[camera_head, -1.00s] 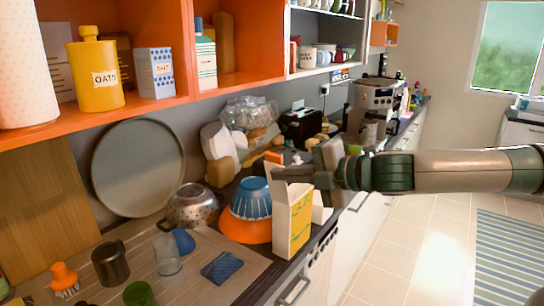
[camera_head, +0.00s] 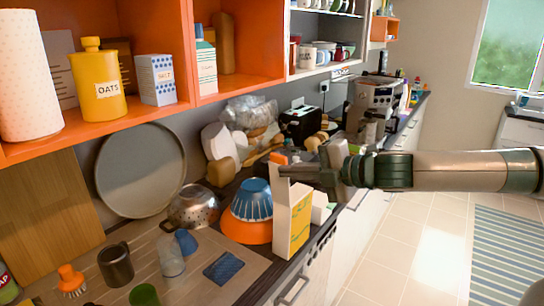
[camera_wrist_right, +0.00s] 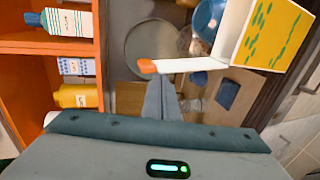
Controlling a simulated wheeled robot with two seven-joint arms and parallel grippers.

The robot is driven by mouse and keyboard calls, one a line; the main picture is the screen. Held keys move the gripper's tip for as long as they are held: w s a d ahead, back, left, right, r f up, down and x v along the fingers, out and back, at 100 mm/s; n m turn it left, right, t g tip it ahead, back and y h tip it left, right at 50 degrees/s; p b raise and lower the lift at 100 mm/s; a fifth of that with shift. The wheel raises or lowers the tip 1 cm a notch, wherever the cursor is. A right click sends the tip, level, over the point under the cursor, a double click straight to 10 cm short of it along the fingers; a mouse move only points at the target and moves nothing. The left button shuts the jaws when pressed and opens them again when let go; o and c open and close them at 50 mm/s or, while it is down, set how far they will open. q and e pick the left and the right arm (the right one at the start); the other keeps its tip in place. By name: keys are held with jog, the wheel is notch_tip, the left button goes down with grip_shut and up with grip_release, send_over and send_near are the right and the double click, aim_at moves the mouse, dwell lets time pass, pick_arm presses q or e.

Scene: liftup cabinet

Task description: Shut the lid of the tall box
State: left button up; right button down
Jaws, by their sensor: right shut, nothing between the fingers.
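The tall box (camera_head: 292,228), white with a yellow printed face, stands upright at the counter's front edge. Its lid is open: a white flap with an orange tip (camera_head: 278,158) stands up from the top. In the right wrist view the box (camera_wrist_right: 273,32) is at upper right, and the white lid (camera_wrist_right: 195,65) reaches left from it to the orange tip. My right gripper (camera_head: 284,171) is shut and empty, its fingers level over the box top beside the lid. In the wrist view the fingertips (camera_wrist_right: 160,77) are close to the lid; contact is unclear. My left gripper is out of view.
An orange bowl (camera_head: 243,229) with a blue bowl (camera_head: 252,199) on it stands just left of the box. A colander (camera_head: 192,207), mug (camera_head: 115,264) and blue cloth (camera_head: 223,267) are further left. Orange shelves (camera_head: 245,80) hang above. Open floor (camera_head: 405,245) lies right.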

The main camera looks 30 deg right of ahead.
jog(key=shift+d, duration=0.1)
jog(key=shift+w+d+r+p, duration=0.1)
jog(key=shift+w+d+p, duration=0.15)
jog(key=shift+d+p, duration=0.3)
jog(key=shift+w+d+p, duration=0.2)
jog(key=shift+d+p, duration=0.2)
jog(key=shift+d, duration=0.1)
jog(key=shift+w+d+p, duration=0.25)
jog(key=shift+d, duration=0.3)
jog(key=shift+w+d+p, duration=0.2)
jog(key=shift+d+p, duration=0.05)
jog(key=shift+d, duration=0.25)
